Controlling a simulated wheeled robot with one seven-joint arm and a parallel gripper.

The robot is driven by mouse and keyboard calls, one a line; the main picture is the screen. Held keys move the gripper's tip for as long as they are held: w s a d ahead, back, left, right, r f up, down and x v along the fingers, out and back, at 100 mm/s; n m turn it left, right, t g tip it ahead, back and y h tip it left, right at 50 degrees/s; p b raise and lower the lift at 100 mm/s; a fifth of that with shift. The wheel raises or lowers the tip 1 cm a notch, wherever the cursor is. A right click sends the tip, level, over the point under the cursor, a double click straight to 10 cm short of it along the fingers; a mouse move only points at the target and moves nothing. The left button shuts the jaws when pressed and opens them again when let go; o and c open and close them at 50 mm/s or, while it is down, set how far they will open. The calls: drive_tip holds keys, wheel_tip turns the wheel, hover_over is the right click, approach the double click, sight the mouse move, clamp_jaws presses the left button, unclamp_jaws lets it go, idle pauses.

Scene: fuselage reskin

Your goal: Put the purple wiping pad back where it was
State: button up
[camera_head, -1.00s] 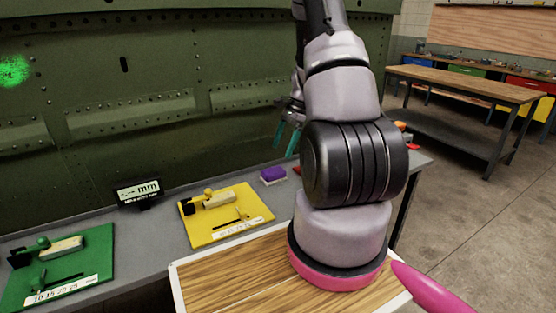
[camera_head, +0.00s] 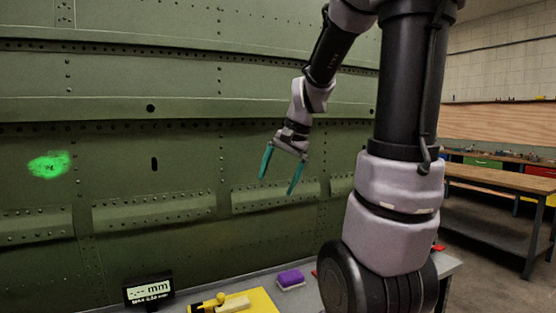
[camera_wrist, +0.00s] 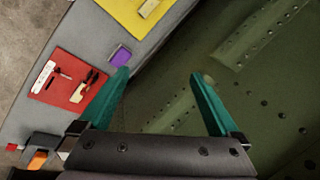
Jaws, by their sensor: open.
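The purple wiping pad (camera_head: 291,279) lies on the grey bench, to the right of the yellow board, at the foot of the green fuselage panel. It also shows in the wrist view (camera_wrist: 121,57), between the red board and the yellow board. My gripper (camera_head: 279,186) is open and empty, with its teal fingers pointing down. It hangs above the pad's level, in front of the green panel. In the wrist view the fingers (camera_wrist: 158,75) stand wide apart with nothing between them.
The yellow board (camera_head: 262,301) and a small mm display (camera_head: 148,290) stand on the bench left of the pad. The red board (camera_wrist: 74,86) lies on the pad's other side. A green glowing patch (camera_head: 49,165) marks the panel at left. A wooden workbench (camera_head: 500,182) stands behind at right.

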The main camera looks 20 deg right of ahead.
drive_tip(key=s+a+r+n+t, duration=0.3)
drive_tip(key=s+a+r+n, duration=0.2)
drive_tip(key=s, duration=0.6)
wheel_tip(320, 180, up, 2)
drive_tip(key=shift+s+t+h, duration=0.3)
drive_tip(key=shift+s+h, duration=0.1)
